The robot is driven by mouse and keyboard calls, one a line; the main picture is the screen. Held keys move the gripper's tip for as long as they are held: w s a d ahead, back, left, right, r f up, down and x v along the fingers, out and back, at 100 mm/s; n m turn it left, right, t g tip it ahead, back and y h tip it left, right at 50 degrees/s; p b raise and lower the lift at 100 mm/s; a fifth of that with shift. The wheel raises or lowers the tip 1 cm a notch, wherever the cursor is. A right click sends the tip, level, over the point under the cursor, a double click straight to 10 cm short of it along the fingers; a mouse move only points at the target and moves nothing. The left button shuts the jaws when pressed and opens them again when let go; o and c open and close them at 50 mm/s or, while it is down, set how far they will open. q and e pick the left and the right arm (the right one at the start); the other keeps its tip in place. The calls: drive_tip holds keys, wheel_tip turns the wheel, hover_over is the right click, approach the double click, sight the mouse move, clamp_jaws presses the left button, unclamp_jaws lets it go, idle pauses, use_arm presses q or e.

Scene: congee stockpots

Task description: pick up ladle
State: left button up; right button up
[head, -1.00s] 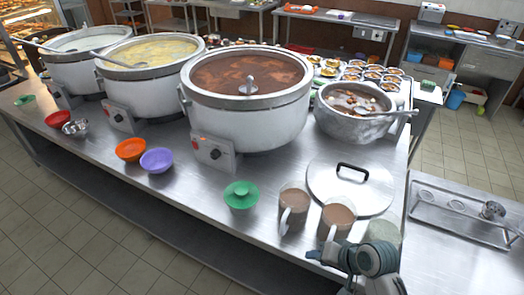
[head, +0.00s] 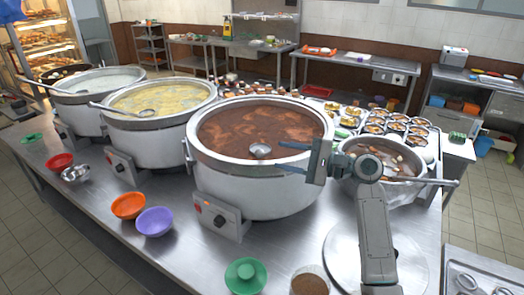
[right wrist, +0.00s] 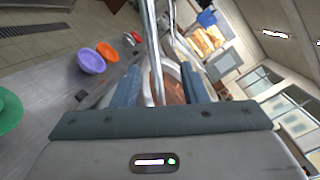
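A metal ladle (head: 260,150) has its bowl in the large pot of reddish-brown soup (head: 230,185), near the pot's front right; its handle is hard to make out in the head view. My right gripper (head: 292,157) is over that pot's right side, with two blue fingers apart and pointing left toward the ladle bowl. In the right wrist view, shiny metal rods (right wrist: 155,60) run between the spread fingers of my right gripper (right wrist: 161,85), with gaps beside them. I cannot tell whether any finger touches metal. My left gripper is not in view.
A smaller metal pot (head: 400,192) with its own ladle stands right of the gripper. A lid (head: 345,250) lies in front, partly behind my arm. Pots of yellow (head: 150,140) and white congee (head: 85,105) stand left. Purple (head: 154,222) and orange bowls (head: 128,206) sit in front.

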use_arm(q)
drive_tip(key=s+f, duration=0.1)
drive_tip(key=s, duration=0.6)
use_arm(e)
drive_tip(key=s+b+x, duration=0.1)
drive_tip(key=b+x, duration=0.2)
drive_tip(key=x, duration=0.6)
drive_tip(key=shift+f, duration=0.1)
drive_tip(key=shift+c, duration=0.9)
drive_tip(key=shift+s, duration=0.1)
clamp_jaws()
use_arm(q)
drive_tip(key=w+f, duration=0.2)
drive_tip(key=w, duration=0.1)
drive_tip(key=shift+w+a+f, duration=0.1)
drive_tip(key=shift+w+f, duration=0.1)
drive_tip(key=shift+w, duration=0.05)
use_arm(e)
drive_tip(key=shift+a, duration=0.1)
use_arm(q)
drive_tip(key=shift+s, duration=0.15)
